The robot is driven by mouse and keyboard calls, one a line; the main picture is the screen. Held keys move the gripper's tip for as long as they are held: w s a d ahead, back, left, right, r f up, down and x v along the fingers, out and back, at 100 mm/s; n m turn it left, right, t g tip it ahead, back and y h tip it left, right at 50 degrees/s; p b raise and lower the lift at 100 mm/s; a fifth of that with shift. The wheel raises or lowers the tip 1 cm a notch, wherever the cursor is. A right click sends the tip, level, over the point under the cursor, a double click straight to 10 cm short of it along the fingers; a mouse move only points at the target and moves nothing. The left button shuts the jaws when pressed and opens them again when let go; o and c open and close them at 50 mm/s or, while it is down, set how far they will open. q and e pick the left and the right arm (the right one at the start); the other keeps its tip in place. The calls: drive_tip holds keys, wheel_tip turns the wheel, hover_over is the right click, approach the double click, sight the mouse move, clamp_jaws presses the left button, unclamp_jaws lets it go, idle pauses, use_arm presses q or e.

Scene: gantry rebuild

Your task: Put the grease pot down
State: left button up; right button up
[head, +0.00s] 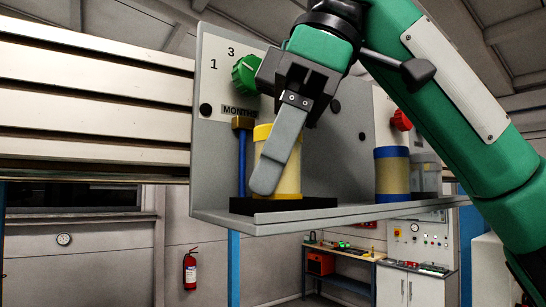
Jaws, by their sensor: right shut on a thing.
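A pale yellow pot (291,178) with a brighter yellow rim, which I take for the grease pot, stands upright at the grey shelf (345,213). My right gripper (272,172) reaches down from above and is shut on it. One grey finger slants across the pot's front; the other finger is hidden. The pot's base is at a low black tray (240,206) on the shelf. I cannot tell whether it touches the tray floor. My left gripper is not in view.
A blue-banded pot (392,174) and a clear container (427,176) stand farther right. A green knob (246,75) and a red knob (400,120) stick out from the back panel.

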drive_tip(key=shift+a+f, duration=0.1)
drive_tip(key=shift+f, duration=0.35)
drive_tip(key=o, duration=0.9)
drive_tip(key=shift+o, duration=0.8)
drive_tip(key=shift+f, duration=0.2)
drive_tip(key=shift+r, duration=0.45)
drive_tip(key=shift+o, duration=0.4)
drive_tip(key=v, duration=1)
drive_tip(key=shift+r, duration=0.2)
drive_tip(key=shift+v, duration=1.3)
